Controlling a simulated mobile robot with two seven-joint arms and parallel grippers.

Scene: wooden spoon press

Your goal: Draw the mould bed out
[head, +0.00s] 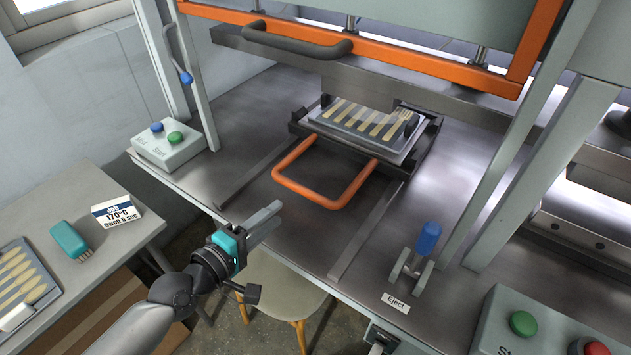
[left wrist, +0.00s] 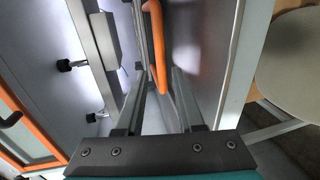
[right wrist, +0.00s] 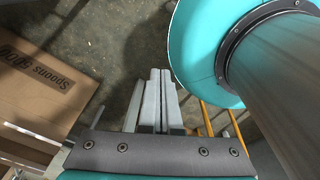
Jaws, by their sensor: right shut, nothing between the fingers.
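The mould bed (head: 436,128) is a dark carriage on two rails, under the front of the press. It carries a plate (head: 404,153) of several pale wooden spoon or fork shapes. Its orange loop handle (head: 330,205) points to the front, and also shows in the left wrist view (left wrist: 158,55). My left gripper (head: 276,214) is in front and left of the handle, apart from it. Its fingers (left wrist: 160,78) are open and empty, with the handle beyond their tips. My right gripper (right wrist: 155,76) is shut and empty, over the floor in the right wrist view.
A blue-topped Eject lever (head: 428,240) stands right of the rails (head: 365,230). Button boxes (head: 168,145) stand at left and front right. A stool (head: 275,290) stands below the table edge. Table between the rails is clear.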

